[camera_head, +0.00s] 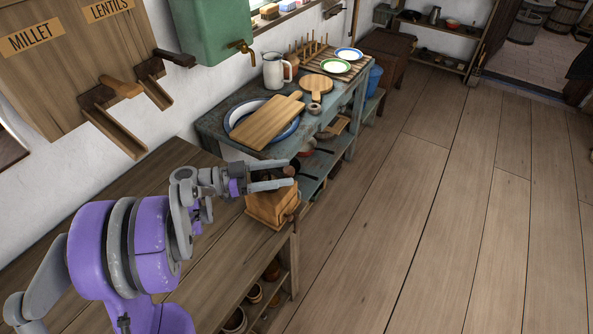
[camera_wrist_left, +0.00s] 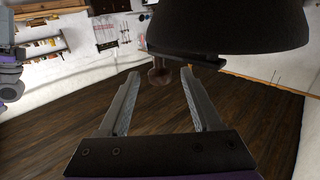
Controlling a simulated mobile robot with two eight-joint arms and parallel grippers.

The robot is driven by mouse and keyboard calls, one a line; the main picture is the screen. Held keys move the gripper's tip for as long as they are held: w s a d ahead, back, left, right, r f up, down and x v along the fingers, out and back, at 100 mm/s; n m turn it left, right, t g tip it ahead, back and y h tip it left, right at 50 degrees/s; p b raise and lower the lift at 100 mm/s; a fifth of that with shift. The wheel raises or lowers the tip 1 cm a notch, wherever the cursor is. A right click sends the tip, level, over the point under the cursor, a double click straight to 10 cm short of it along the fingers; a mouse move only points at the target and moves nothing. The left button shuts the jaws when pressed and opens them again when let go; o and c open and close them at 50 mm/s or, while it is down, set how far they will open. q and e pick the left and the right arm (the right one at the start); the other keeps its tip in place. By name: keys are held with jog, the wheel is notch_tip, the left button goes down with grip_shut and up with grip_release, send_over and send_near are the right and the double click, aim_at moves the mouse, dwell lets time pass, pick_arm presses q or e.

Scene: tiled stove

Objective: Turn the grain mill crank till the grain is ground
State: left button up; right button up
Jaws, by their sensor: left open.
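The grain mill is a wooden box (camera_head: 268,207) on the right end of the wooden bench in the head view. My left gripper (camera_head: 284,177) is over its top, with its fingers pointing right. In the left wrist view, the mill's dark rounded top (camera_wrist_left: 228,25) is close at the upper right. A dark crank arm (camera_wrist_left: 198,58) ends in a brown knob (camera_wrist_left: 160,75). The knob appears between the tips of my open left fingers, with gaps on both sides. My left arm hides part of the mill in the head view. My right gripper is not in view.
The wooden bench (camera_head: 205,270) has bare room beside the mill. Behind it, a blue-green table holds a cutting board (camera_head: 268,122), a white jug (camera_head: 274,72) and plates. Wooden millet and lentils dispensers (camera_head: 70,60) hang on the left wall. The floor at right is clear.

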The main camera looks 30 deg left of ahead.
pick_arm(q)
jog(key=v, duration=0.5)
jog(key=shift+s+a, duration=0.1)
jog(key=shift+s, duration=0.05)
jog(key=p+x, duration=0.3)
jog(key=x, duration=0.7)
jog(key=shift+w+d, duration=0.25)
grip_shut()
dwell(1.4)
